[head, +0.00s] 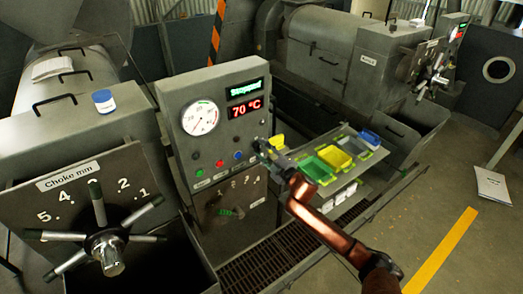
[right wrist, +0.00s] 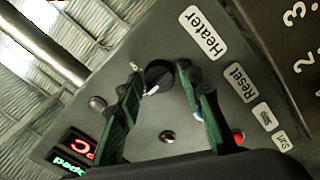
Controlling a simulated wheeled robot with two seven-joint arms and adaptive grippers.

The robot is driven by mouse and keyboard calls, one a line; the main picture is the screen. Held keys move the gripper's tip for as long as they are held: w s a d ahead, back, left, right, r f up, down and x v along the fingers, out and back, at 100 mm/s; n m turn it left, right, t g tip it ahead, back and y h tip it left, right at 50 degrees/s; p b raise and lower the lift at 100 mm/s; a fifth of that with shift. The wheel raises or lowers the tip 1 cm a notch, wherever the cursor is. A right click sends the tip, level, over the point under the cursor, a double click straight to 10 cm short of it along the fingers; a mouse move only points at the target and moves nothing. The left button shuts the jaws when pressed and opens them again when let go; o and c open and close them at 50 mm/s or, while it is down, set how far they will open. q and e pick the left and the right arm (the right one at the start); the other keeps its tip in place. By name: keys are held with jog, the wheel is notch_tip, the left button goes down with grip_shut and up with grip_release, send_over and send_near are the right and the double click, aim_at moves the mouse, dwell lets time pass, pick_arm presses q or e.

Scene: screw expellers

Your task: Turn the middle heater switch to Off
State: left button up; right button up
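The heater switch (right wrist: 158,75) is a round black knob with a white pointer mark, beside the "Heater" label (right wrist: 203,33) in the right wrist view. My right gripper (right wrist: 160,72) is open, its two green fingers on either side of the knob. I cannot tell whether either finger touches it. In the head view my right gripper (head: 262,148) is at the right side of the grey control panel (head: 222,138) and hides the switch there. The red display (head: 246,107) reads 70 °C, and the green display (head: 245,88) above reads "Stopped". My left gripper is not in view.
The panel also carries a dial gauge (head: 200,117) and a red button (head: 219,163), close to the gripper. A choke wheel (head: 105,245) with several handles stands at the left.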

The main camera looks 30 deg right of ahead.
jog(key=shift+o, duration=1.1)
jog(key=s+d, duration=0.1)
jog(key=s, duration=1.1)
jog(key=shift+f, duration=0.1)
